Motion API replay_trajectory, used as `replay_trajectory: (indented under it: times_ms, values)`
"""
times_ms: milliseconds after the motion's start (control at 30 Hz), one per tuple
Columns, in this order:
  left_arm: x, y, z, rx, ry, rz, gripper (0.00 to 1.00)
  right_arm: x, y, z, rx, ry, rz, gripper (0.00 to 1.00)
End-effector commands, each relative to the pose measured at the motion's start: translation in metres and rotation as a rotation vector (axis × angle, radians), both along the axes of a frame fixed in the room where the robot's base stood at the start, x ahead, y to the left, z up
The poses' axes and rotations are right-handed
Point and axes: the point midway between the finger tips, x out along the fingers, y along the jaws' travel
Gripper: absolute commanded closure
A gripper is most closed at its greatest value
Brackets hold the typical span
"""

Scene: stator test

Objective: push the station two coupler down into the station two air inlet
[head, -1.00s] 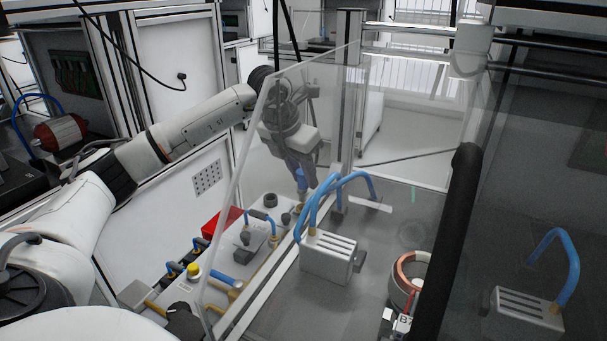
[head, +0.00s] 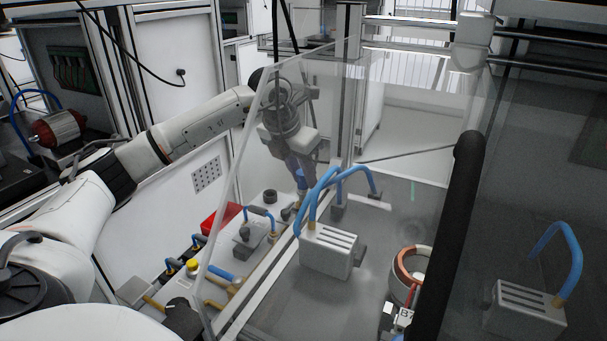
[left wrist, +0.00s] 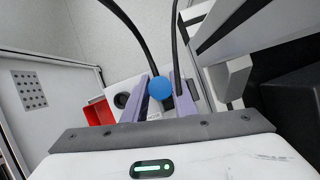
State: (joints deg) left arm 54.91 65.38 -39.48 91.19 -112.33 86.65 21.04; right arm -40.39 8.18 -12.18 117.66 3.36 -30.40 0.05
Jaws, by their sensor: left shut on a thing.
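My left gripper (head: 301,170) is low over the far end of the bench, seen through a clear panel in the head view. Its fingers are shut on a blue coupler (left wrist: 159,88), whose round blue top shows between the purple fingers in the left wrist view. The coupler is roughly upright with its lower end close to the fittings on the bench top. The station two air inlet is hidden or too small to make out below it, so I cannot tell whether the coupler is seated in it. My right gripper is not in view.
A red bin (head: 221,218) stands left of the gripper and shows in the left wrist view (left wrist: 98,111). A white block with blue hoses (head: 328,252) stands behind the clear panel (head: 262,190). Dark cables hang near the gripper. A copper-wound stator (head: 408,268) sits to the right.

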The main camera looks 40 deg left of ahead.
Motion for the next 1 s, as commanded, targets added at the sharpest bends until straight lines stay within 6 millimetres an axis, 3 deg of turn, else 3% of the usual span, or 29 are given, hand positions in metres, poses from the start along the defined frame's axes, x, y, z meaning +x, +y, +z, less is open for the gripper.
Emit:
replay_trajectory:
  times_ms: [1000]
  values:
    - [0.000,0.000,-0.018,0.000,0.000,0.000,1.00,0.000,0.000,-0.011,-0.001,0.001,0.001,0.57]
